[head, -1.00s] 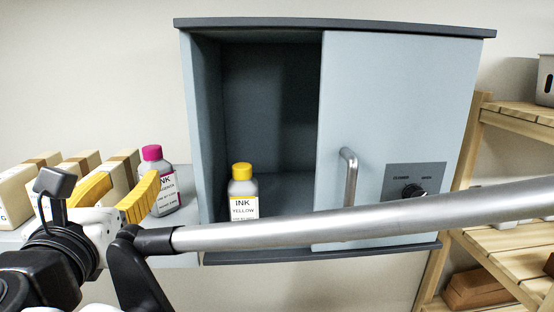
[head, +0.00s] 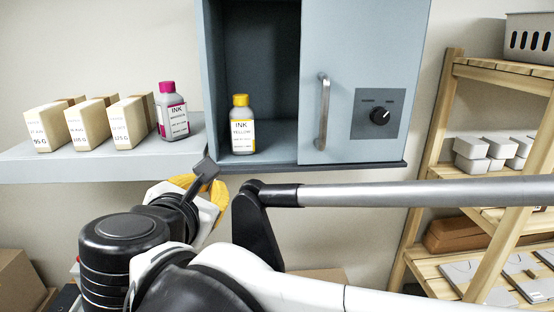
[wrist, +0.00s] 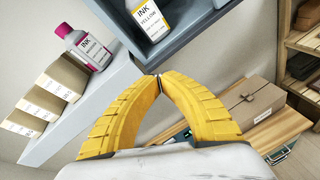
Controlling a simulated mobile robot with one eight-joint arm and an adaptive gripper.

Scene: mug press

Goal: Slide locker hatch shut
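The locker (head: 208,85) has a pale blue-grey sliding hatch (head: 370,50) with an upright bar handle (head: 323,112). The hatch covers the right part, and the left part is open and dark inside. A yellow-capped ink bottle (head: 242,128) stands upright in the opening, left of the hatch edge; it also shows in the wrist view (wrist: 152,18). My gripper (head: 215,195) is below and in front of the locker, left of the handle and apart from it. In the wrist view its yellow fingertips (wrist: 158,79) meet with nothing seen between them.
A magenta-capped ink bottle (head: 172,115) and several cartons (head: 95,122) stand on the shelf (head: 100,165) left of the locker. A dial panel (head: 379,114) is on the hatch, right of the handle. A wooden rack (head: 440,130) stands at the right. A cardboard box (wrist: 250,105) lies below.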

